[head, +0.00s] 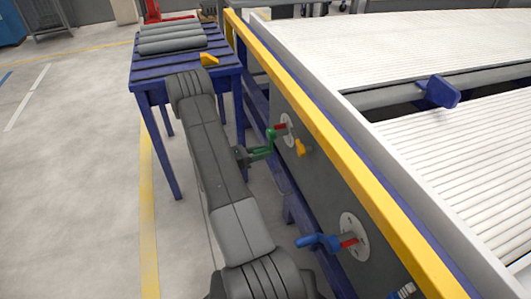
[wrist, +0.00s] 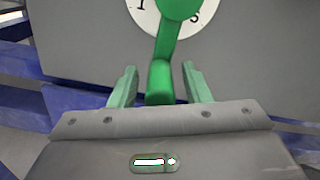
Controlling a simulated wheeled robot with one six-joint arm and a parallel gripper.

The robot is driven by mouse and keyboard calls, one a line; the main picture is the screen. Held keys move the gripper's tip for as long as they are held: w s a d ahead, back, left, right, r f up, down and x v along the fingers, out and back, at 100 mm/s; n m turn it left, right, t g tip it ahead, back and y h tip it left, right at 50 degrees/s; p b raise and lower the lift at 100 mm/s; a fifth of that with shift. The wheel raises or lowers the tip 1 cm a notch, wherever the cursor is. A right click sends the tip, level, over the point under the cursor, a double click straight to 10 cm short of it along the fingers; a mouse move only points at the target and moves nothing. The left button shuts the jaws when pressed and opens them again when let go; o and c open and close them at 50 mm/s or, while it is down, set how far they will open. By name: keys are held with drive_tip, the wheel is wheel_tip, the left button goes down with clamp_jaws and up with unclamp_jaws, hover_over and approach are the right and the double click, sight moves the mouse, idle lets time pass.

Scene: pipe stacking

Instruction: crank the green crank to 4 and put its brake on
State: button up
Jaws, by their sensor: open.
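The green crank (head: 262,152) sticks out from the side panel of the conveyor at a white dial (head: 287,126) with a red part at it. In the wrist view the crank (wrist: 166,45) hangs down, with its handle between my fingers. The dial (wrist: 143,14) shows a 1 at left and an S at right; the crank hides its middle. My gripper (wrist: 160,84) is open, with a green finger on each side of the handle and gaps visible. A small yellow lever (head: 300,147) sits beside the dial; I cannot tell its setting.
A blue crank (head: 318,241) with its own dial (head: 354,230) is nearer on the same panel. A yellow rail (head: 330,140) runs above the panel. A blue table (head: 160,72) with grey pipes (head: 170,38) stands at the back left. Floor at left is clear.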

drive_tip(key=shift+x, duration=0.85)
drive_tip(key=shift+c, duration=0.2)
clamp_jaws()
drive_tip(key=shift+w+a+m+b, duration=0.1)
drive_tip(key=shift+w+m+b, duration=0.2)
drive_tip(key=shift+m+b, duration=0.15)
drive_tip(key=w+a+r+m+b, duration=0.2)
drive_tip(key=w+m+b, duration=0.3)
drive_tip(key=m, duration=0.6)
drive_tip(key=shift+w+r+b, duration=0.35)
drive_tip(key=shift+r+b, duration=0.55)
drive_tip(key=shift+b, duration=0.35)
drive_tip(key=shift+r, duration=0.1)
